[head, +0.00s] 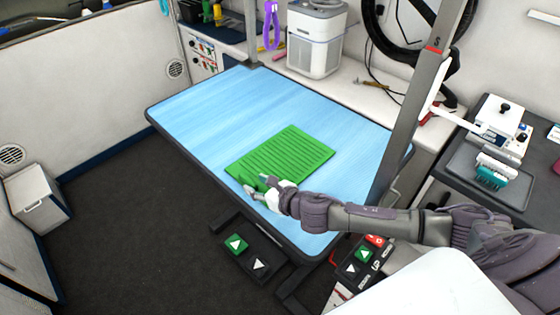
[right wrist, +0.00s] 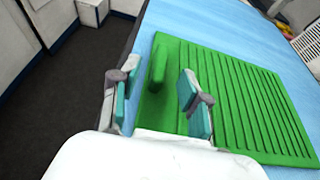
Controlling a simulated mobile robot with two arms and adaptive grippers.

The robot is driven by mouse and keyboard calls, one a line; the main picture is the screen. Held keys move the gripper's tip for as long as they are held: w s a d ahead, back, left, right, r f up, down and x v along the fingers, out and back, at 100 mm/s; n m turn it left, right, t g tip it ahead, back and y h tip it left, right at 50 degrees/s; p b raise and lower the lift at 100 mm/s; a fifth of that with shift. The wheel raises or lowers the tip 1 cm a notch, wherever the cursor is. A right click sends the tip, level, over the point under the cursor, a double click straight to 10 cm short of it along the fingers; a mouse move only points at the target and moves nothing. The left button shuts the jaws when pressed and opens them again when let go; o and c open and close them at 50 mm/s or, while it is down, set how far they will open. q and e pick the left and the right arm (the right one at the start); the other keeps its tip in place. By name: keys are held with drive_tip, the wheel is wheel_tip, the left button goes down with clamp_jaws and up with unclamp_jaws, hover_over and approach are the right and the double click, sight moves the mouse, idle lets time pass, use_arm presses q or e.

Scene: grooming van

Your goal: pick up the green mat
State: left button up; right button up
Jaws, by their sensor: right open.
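The green mat (head: 285,150) lies flat on the blue top of the grooming table, near its front edge. It is ribbed, with a raised green grip along one end, and also shows in the right wrist view (right wrist: 243,95). My right gripper (head: 257,186) is at the mat's near left corner, over the table's front edge. In the right wrist view my right gripper (right wrist: 158,98) is open, its teal-padded fingers to either side of the raised grip, with nothing clamped. Whether the fingers touch the mat cannot be told. My left gripper is not in view.
The blue table (head: 215,110) is otherwise clear. A grey post (head: 405,125) rises at its right side. A white air-purifier-like box (head: 316,40) stands on the back counter. A dark tray (head: 480,170) with a teal brush is on the right. Foot pedals (head: 248,250) sit below the front edge.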

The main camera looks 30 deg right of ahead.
sight(250, 180)
drive_tip(key=x, duration=0.3)
drive_tip(key=shift+w+a, duration=0.15)
drive_tip(key=shift+w, duration=0.25)
drive_tip(key=shift+w+f, duration=0.15)
drive_tip(key=shift+w, duration=0.15)
drive_tip(key=shift+w+a+f, duration=0.1)
drive_tip(key=c, duration=0.7)
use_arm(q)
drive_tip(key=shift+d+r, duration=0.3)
use_arm(e)
clamp_jaws()
